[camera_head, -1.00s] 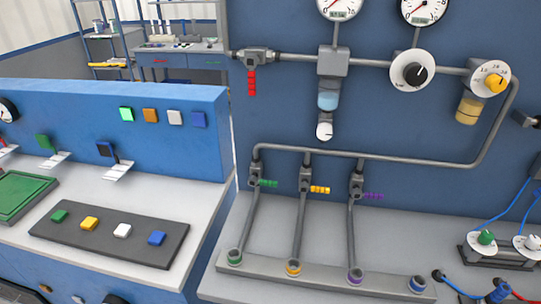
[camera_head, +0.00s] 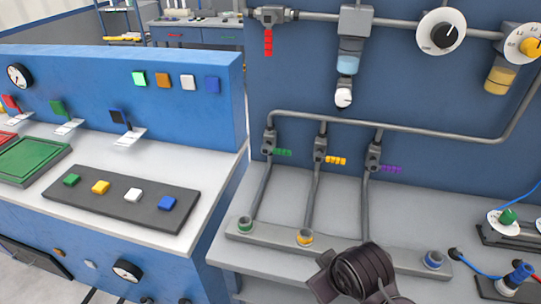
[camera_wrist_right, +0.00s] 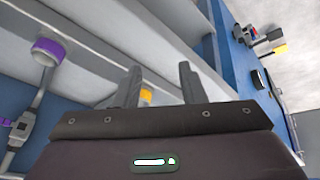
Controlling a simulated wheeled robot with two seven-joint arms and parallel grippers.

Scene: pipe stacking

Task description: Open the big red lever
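The big red lever (camera_head: 268,42) hangs straight down from a grey valve (camera_head: 270,16) on the upper pipe, at the top left of the blue pipe panel. Part of my right arm shows dark at the bottom of the head view, low in front of the bench and well apart from the lever. In the right wrist view my right gripper (camera_wrist_right: 160,70) has its two fingers apart, with nothing held between them. I cannot make out the lever for sure in that view. My left gripper is not in view.
Below the lever, a lower pipe has small valves with green (camera_head: 282,153), yellow (camera_head: 336,160) and purple (camera_head: 391,169) handles. A button console (camera_head: 120,198) stands left. Space before the lever looks clear.

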